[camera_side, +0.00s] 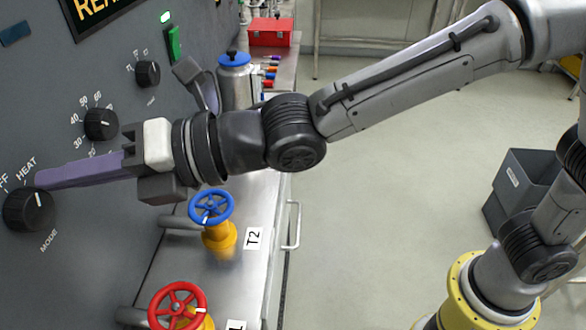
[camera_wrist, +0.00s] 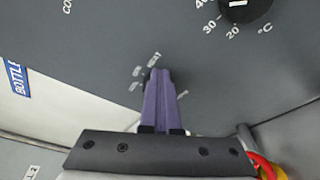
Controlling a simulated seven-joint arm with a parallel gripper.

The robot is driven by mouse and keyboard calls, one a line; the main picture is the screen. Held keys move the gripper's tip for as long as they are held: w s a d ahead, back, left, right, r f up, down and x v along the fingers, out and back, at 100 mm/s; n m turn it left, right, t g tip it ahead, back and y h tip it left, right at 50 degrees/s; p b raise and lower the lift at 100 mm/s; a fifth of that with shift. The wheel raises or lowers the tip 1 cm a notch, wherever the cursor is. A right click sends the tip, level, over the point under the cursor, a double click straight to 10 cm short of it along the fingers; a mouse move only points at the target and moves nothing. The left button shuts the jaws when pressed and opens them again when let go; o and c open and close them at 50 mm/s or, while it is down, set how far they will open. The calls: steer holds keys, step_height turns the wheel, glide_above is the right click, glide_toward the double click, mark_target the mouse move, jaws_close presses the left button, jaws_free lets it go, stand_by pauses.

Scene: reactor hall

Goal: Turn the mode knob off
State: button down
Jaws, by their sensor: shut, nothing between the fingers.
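The mode knob (camera_side: 28,211) is a round black knob on the grey panel at the lower left of the side view. Its white mark points up and right, on the HEAT label's side, away from the partly cut-off OFF label. My gripper (camera_side: 40,177) is shut and empty, with its long purple fingers reaching left to the panel. The fingertips are just above the knob's upper edge; I cannot tell whether they touch it. In the wrist view my gripper's fingers (camera_wrist: 159,73) hide most of the mode knob, and its labels show around the tips.
A temperature knob (camera_side: 101,124) and a smaller knob (camera_side: 147,74) are higher on the panel. A blue valve wheel (camera_side: 212,207) and a red valve wheel (camera_side: 177,307) stand below my wrist. A blue-lidded canister (camera_side: 238,82) and a red box (camera_side: 270,32) are behind.

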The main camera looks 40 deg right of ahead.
steer(key=shift+s+a, duration=0.1)
steer(key=shift+s, duration=0.05)
steer(key=shift+r, duration=0.25)
steer(key=shift+w+d+r, duration=0.15)
steer(key=shift+w+d, duration=0.05)
steer(key=shift+d, duration=0.1)
steer(key=s+d, duration=0.4)
steer(key=shift+s, duration=0.1)
steer(key=shift+d, duration=0.1)
